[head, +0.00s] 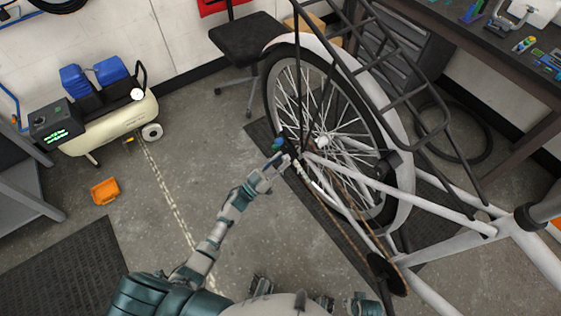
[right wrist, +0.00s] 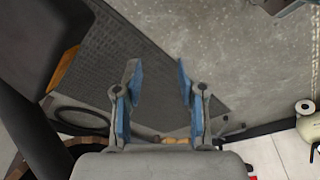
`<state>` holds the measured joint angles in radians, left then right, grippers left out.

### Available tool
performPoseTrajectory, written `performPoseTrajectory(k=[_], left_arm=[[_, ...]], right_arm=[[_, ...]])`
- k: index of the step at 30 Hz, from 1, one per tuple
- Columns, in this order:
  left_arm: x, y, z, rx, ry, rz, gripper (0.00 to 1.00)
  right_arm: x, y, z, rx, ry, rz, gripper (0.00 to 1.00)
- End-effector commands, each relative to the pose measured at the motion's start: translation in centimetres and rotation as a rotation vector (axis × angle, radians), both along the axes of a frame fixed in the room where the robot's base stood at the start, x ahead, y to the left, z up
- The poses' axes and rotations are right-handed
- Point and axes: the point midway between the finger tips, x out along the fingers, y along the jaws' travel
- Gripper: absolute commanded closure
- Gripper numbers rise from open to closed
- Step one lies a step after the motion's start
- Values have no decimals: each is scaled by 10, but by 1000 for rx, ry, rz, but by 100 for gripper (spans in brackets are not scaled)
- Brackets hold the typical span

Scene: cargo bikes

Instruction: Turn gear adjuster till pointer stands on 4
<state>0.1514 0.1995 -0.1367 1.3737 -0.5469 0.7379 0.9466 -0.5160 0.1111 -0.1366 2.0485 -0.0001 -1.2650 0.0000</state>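The bike (head: 390,180) stands with its spoked rear wheel (head: 330,140) in the middle of the head view. My left gripper (head: 279,153) reaches up to the wheel's near side, left of the hub (head: 322,142), by the rear end of the frame tubes. Its blue fingers are too small there to tell whether they are open, shut or touching anything. I cannot make out the gear adjuster, its pointer or its numbers. My right gripper (right wrist: 157,70) is open and empty in the right wrist view, with floor beyond its fingers.
A black stool (head: 246,42) stands behind the wheel. A workbench (head: 490,45) with tools is at upper right. The floor left of my left arm is mostly clear.

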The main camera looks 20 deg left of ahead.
Motion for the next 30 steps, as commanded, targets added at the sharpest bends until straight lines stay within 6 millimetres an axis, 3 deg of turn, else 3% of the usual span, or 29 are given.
performPoseTrajectory(k=[1,3,17,30], left_arm=[[0,-1,0,1,0,0,87],[0,-1,0,1,1,1,100],[2,0,0,56,-42,2,100],[4,2,0,336,-260,3,100]], right_arm=[[0,0,0,1,-1,0,60],[0,1,0,2,-2,1,60],[2,2,5,3,-5,0,60],[-2,-1,49,2,-15,-2,60]])
